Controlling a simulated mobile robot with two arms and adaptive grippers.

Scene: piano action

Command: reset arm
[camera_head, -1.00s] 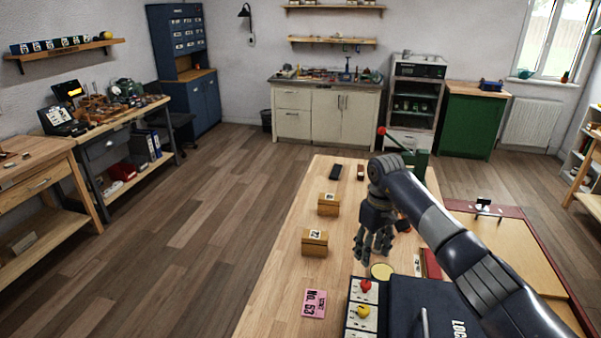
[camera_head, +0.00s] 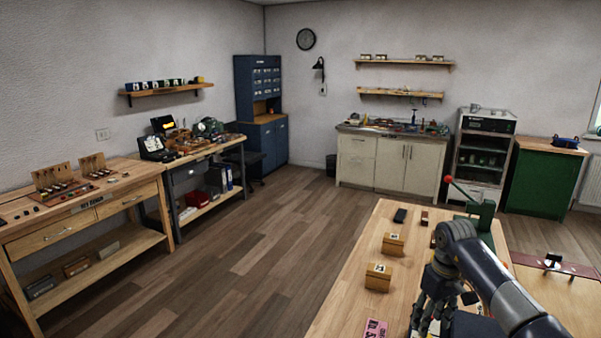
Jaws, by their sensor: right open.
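My right arm (camera_head: 492,278) comes in from the lower right over the wooden workbench. My right gripper (camera_head: 430,312) hangs down at its end, fingers pointing down and apart, with nothing seen between them. It is to the right of a small numbered wooden box (camera_head: 378,278) and in front of a second one (camera_head: 393,244). The fingertips are near the bottom edge of the view. My left gripper is out of view.
A pink card (camera_head: 376,328) lies on the workbench (camera_head: 345,290). A green press with a red-knobbed lever (camera_head: 480,215) stands at its back right. A side bench (camera_head: 85,215) with drawers is at left. The wood floor (camera_head: 250,255) between is clear.

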